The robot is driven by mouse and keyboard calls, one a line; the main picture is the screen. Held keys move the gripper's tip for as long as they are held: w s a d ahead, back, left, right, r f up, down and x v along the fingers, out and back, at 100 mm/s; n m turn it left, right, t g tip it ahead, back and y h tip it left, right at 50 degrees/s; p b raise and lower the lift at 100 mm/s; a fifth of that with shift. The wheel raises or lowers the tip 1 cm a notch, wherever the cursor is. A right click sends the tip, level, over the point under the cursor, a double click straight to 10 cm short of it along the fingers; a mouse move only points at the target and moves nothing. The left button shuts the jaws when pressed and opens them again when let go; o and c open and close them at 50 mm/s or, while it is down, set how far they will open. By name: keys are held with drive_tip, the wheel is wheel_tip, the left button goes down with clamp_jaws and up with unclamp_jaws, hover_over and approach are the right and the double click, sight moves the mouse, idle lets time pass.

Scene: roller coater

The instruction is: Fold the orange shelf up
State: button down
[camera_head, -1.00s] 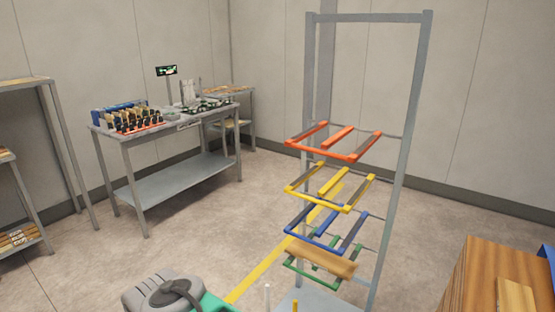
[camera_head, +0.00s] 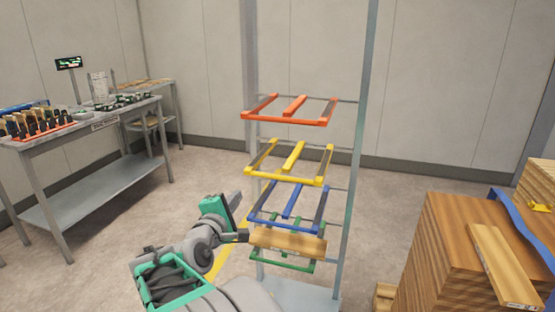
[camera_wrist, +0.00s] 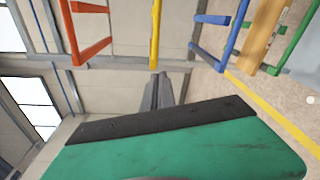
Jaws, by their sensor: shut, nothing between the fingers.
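The orange shelf (camera_head: 285,119) is the top fold-out frame on the grey rack in the head view. It sticks out roughly level, with three bars and nothing on it. It also shows at the upper left of the wrist view (camera_wrist: 92,51). My gripper (camera_head: 243,235) is low at the left side of the rack, well below the orange shelf and near the wooden board's left end. In the wrist view my gripper (camera_wrist: 160,85) has its grey fingers together and empty. Whether it touches anything is unclear.
Below are folded-out yellow (camera_head: 284,175) and blue (camera_head: 283,224) shelves, and a green shelf (camera_head: 285,265) carrying a wooden board (camera_head: 288,243). A stack of wood (camera_head: 440,250) stands at right, a workbench (camera_head: 95,125) at left. Floor between bench and rack is free.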

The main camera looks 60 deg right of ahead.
drive_tip(key=s+d+r+n+h+b, duration=0.4)
drive_tip(key=s+n+h, duration=0.4)
drive_tip(key=n, duration=0.5)
drive_tip(key=w+d+r+p, duration=0.1)
drive_tip(key=d+r+p, duration=0.7)
drive_tip(key=r+p, duration=0.2)
drive_tip(key=shift+w+d+r+n, duration=0.2)
drive_tip(key=shift+d+r+n, duration=0.1)
drive_tip(key=shift+r, duration=0.15)
